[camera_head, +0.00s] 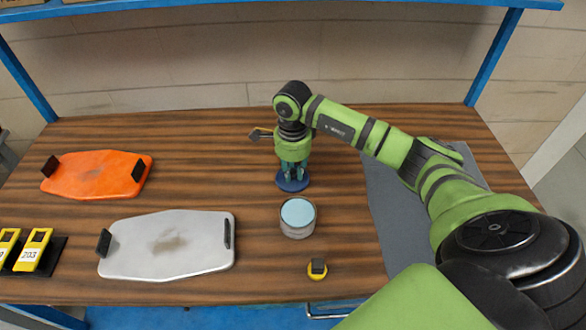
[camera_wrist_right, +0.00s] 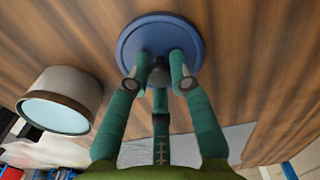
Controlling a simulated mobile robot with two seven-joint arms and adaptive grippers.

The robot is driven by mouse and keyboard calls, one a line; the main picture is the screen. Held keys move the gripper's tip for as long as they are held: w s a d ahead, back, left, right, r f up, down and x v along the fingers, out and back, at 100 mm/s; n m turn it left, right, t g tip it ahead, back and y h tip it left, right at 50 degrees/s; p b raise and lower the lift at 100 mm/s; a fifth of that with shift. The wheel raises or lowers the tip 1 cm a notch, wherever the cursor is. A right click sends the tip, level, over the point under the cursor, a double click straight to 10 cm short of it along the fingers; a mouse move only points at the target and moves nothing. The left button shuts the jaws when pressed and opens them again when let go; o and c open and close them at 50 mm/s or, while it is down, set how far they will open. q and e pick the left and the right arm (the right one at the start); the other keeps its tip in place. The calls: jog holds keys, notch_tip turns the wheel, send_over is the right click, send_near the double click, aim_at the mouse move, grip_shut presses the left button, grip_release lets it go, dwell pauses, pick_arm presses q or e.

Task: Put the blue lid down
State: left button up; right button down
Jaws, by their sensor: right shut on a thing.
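The blue lid (camera_head: 293,183) is a round disc with a knob, under my right gripper (camera_head: 293,172), behind the canister in the head view. In the right wrist view the lid (camera_wrist_right: 160,38) shows from above, and the fingers of my right gripper (camera_wrist_right: 158,78) are shut on its dark knob. The lid is at or just above the wooden table; I cannot tell whether it touches. A grey canister (camera_head: 298,229) with a pale blue top surface stands just in front of the lid. It also shows in the right wrist view (camera_wrist_right: 75,88). My left gripper is not in view.
On the wooden table (camera_head: 215,140) lie an orange panel (camera_head: 95,174) and a white panel (camera_head: 170,247), left. A small yellow-and-black item (camera_head: 317,268) sits in front of the canister. A grey mat (camera_head: 390,205) lies right. Yellow devices (camera_head: 36,243) stand front left. Bare wood surrounds the lid.

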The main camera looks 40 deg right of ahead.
aim_at(293, 170)
jog(key=shift+f, duration=0.15)
jog(key=c, duration=1.1)
grip_release()
jog(key=shift+r, duration=0.5)
notch_tip(293, 170, up, 11)
jog(key=b, duration=0.2)
jog(key=shift+r, duration=0.2)
